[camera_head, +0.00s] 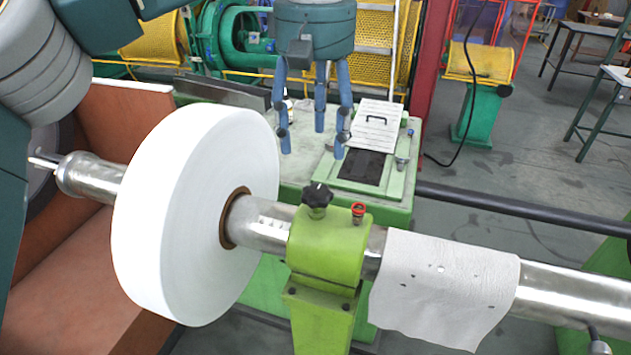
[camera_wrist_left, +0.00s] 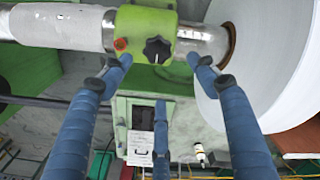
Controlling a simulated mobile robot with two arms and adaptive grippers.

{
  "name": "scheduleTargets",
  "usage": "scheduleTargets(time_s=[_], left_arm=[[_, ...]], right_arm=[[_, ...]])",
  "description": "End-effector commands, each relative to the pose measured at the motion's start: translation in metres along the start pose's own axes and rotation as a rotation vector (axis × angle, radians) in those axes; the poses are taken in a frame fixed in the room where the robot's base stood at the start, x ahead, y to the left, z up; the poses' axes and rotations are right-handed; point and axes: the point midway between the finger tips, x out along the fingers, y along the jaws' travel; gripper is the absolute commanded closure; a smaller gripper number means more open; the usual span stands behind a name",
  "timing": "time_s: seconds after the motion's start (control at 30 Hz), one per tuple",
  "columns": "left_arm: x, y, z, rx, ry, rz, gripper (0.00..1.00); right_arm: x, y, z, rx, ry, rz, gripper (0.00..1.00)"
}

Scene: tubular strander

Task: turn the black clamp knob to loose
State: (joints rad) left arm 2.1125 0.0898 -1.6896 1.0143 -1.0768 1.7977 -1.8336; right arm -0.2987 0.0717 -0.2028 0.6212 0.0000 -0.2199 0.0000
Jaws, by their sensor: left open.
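The black star-shaped clamp knob (camera_head: 317,198) stands on top of the green clamp block (camera_head: 325,240), which sits around the steel shaft. In the left wrist view the knob (camera_wrist_left: 157,49) shows between and just beyond the fingertips. My left gripper (camera_head: 313,145) hangs from above with its three blue fingers spread, empty, above and behind the knob in the head view. In the left wrist view the fingers of my left gripper (camera_wrist_left: 159,68) do not appear to touch the knob. My right gripper is not in view.
A small red-topped fitting (camera_head: 358,210) stands beside the knob. A large white roll (camera_head: 190,220) is on the shaft to the left. A white sheet (camera_head: 443,285) drapes over the shaft to the right. A green cabinet (camera_head: 398,200) with a tilted white panel stands behind.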

Motion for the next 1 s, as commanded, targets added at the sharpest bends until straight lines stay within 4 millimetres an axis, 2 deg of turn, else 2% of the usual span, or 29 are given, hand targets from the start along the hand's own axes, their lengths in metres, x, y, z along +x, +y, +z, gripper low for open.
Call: scheduleTargets(time_s=[0.4, 0.53, 0.7, 0.97, 1.0], left_arm=[[0.072, -0.001, 0.001, 0.002, -0.004, -0.002, 0.4], [0.089, 0.0, 0.002, 0.001, -0.004, -0.001, 0.4], [0.101, 0.001, 0.002, 0.0, -0.003, 0.002, 0.4], [0.104, 0.001, 0.002, 0.0, -0.003, 0.002, 0.4], [0.103, 0.001, 0.002, 0.0, -0.003, 0.002, 0.44]], right_arm=[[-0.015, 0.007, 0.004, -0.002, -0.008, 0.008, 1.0], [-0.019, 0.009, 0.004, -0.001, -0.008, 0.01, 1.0], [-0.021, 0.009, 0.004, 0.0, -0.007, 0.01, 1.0], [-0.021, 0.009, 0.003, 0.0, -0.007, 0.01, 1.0], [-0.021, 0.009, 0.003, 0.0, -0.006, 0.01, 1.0]])
